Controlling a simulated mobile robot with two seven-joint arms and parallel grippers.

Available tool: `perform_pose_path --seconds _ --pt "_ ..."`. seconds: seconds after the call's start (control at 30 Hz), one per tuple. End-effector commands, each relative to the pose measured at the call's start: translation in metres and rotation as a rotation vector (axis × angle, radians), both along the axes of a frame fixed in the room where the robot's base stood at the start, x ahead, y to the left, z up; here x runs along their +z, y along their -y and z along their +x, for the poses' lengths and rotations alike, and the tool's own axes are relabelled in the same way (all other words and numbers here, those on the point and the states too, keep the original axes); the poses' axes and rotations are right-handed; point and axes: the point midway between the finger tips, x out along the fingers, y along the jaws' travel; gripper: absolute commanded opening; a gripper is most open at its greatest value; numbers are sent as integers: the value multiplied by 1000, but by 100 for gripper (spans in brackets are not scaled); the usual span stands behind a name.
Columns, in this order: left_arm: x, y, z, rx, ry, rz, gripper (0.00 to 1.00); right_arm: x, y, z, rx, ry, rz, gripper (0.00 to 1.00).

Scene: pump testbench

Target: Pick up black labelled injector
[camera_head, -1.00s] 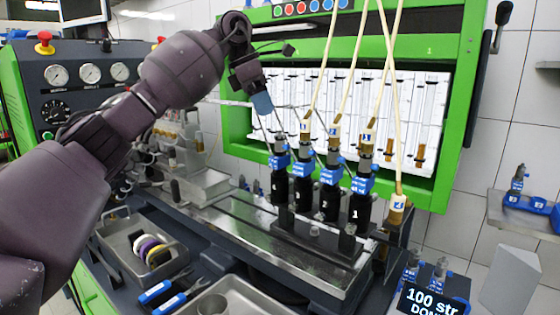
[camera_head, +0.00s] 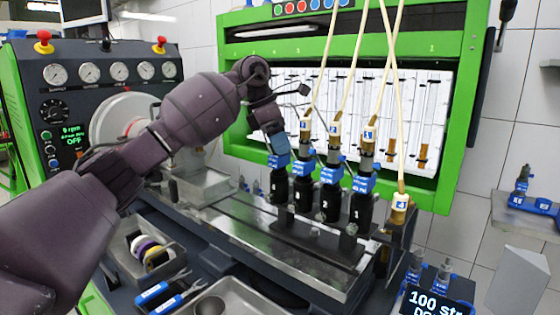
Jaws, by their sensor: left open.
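Several black injectors with blue collars stand upright in a row on the bench's metal bed. The leftmost black injector (camera_head: 279,190) has no hose connector visible on its top. My left gripper (camera_head: 277,146) reaches in from the left and is open, its fingertips at the top of this injector, partly hiding it. I cannot tell whether they touch. The other injectors, the second (camera_head: 303,194), third (camera_head: 330,202) and rightmost (camera_head: 361,207), have yellowish hose connectors on top. My right gripper is out of view.
A loose hose connector marked 4 (camera_head: 400,208) hangs right of the row. A metal tray with coloured rings (camera_head: 150,252) and blue-handled tools (camera_head: 165,290) lie at the front left. A green-framed panel of glass tubes (camera_head: 440,115) stands close behind.

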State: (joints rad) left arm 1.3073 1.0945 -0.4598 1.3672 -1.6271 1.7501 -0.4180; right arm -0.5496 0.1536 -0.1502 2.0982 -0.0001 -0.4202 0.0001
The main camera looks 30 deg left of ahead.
Motion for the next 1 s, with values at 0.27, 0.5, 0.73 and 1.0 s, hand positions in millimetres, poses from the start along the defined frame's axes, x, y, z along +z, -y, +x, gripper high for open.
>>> perform_pose_path --seconds 0.27,0.5,0.73,1.0 --pt "2 0 0 0 1 0 33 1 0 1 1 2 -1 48" --pt "0 0 0 1 -2 0 0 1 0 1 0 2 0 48" --pt "0 0 0 1 -2 0 0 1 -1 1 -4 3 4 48" --pt "32 0 0 0 5 -1 0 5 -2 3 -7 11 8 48"
